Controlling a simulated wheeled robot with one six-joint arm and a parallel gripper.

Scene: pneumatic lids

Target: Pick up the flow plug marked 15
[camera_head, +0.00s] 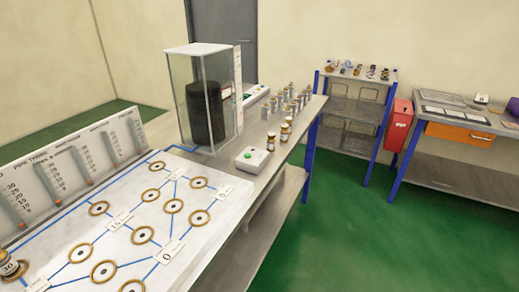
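Several small cylindrical plugs with grey or gold-brown bands stand on the long bench. A group of silver-grey plugs (290,102) is near the bench's far end. A gold-and-white plug (285,132) and another gold-and-white plug (271,141) stand nearer. One more brass-coloured plug (11,268) stands at the lower left edge, partly cut off, with a label that seems to read 10. The other markings are too small to read, so I cannot tell which plug is marked 15. My gripper is not in view.
A white board (110,235) with gold rings and blue lines covers the near bench. Behind it stand gauge panels (65,170) and a clear case (175,90) holding a black cylinder (205,115). A white box with a green button (252,158) is beside the plugs. Green floor (345,240) is clear at right.

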